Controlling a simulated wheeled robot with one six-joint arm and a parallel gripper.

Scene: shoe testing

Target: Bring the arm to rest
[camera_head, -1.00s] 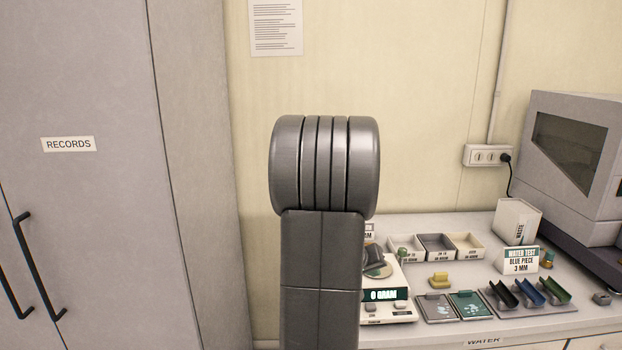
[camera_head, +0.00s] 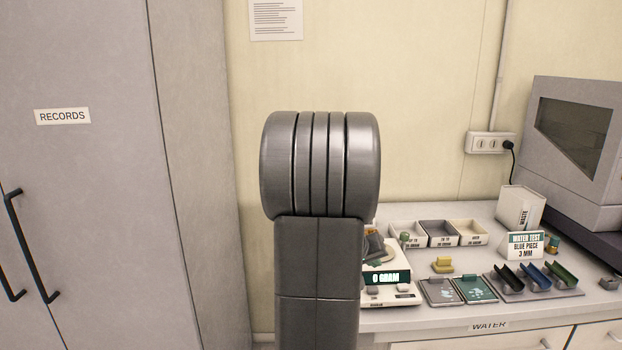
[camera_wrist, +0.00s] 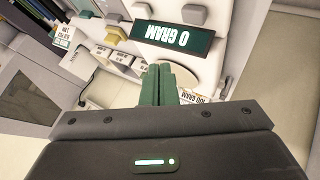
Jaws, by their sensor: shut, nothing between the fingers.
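My arm (camera_head: 318,270) stands upright in the middle of the head view and hides part of the bench. My gripper (camera_wrist: 160,78) shows in the wrist view with its green fingers pressed together and nothing between them. In that view the fingers lie in front of a white scale (camera_wrist: 205,60) with a dark "0 GRAM" display. The scale (camera_head: 402,299) also shows in the head view, just right of my arm and partly hidden by it.
A bench (camera_head: 455,323) holds small trays (camera_head: 437,240), a yellow block (camera_head: 443,264), colored troughs (camera_head: 533,275) and a water test sign (camera_head: 525,245). A grey machine (camera_head: 575,150) stands at the right. A records cabinet (camera_head: 90,190) fills the left.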

